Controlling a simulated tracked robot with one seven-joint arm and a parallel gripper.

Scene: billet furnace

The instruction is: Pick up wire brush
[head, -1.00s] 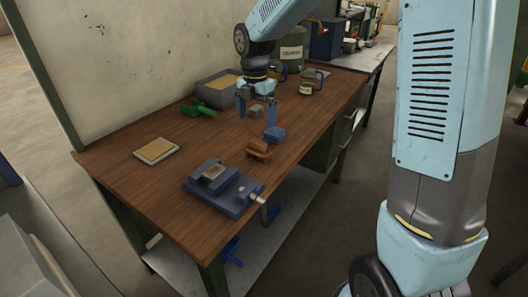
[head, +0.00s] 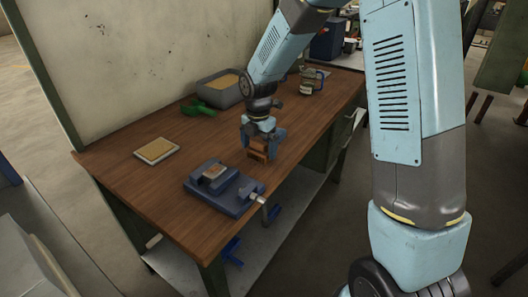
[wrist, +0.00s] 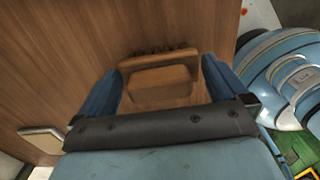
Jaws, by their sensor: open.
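The wire brush (head: 258,154) is a brown wooden block lying on the workbench, beyond the vise. In the wrist view the brush (wrist: 158,84) shows from above, with dark bristles along its far edge. My gripper (head: 263,139) is open over the brush, partly hiding it in the head view. In the wrist view its two blue fingers (wrist: 160,82) stand on either side of the brush. I cannot tell whether they touch it.
A blue vise (head: 224,188) sits near the bench's front edge. A tan pad (head: 157,150) lies to its left. A grey bin (head: 222,88), a green tool (head: 198,108) and a canister (head: 311,82) stand farther back. The wooden bench top (head: 135,185) is clear near the left.

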